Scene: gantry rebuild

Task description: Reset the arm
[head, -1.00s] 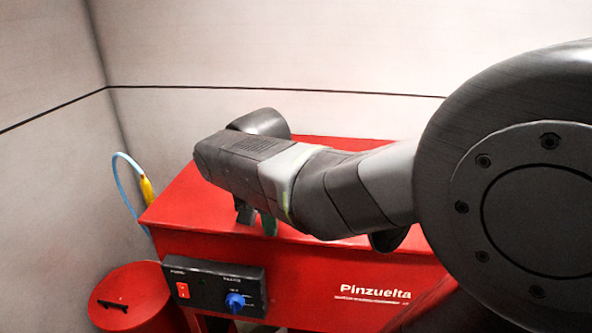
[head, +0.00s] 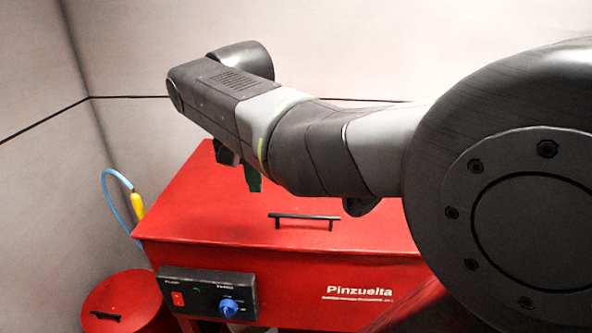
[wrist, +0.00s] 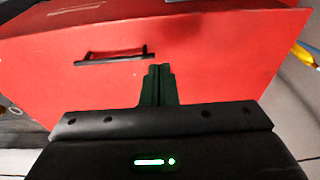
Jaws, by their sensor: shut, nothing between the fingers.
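My gripper (wrist: 160,72) shows in the wrist view with its two dark green fingers together and nothing between them. In the head view it also shows, partly hidden, as dark fingers (head: 253,181) hanging below my arm, above the back left of a red machine (head: 190,215). The gripper looks apart from the lid. A black bar handle (head: 304,218) lies on the machine's flat red top, and it shows left of the fingers in the wrist view (wrist: 112,55).
The machine's front has a black control panel (head: 207,292) with a red switch and a blue knob (head: 228,308). A round red container (head: 128,295) with a black handle stands at lower left. A blue hose with a yellow end (head: 137,204) hangs beside the machine. Pale walls stand behind.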

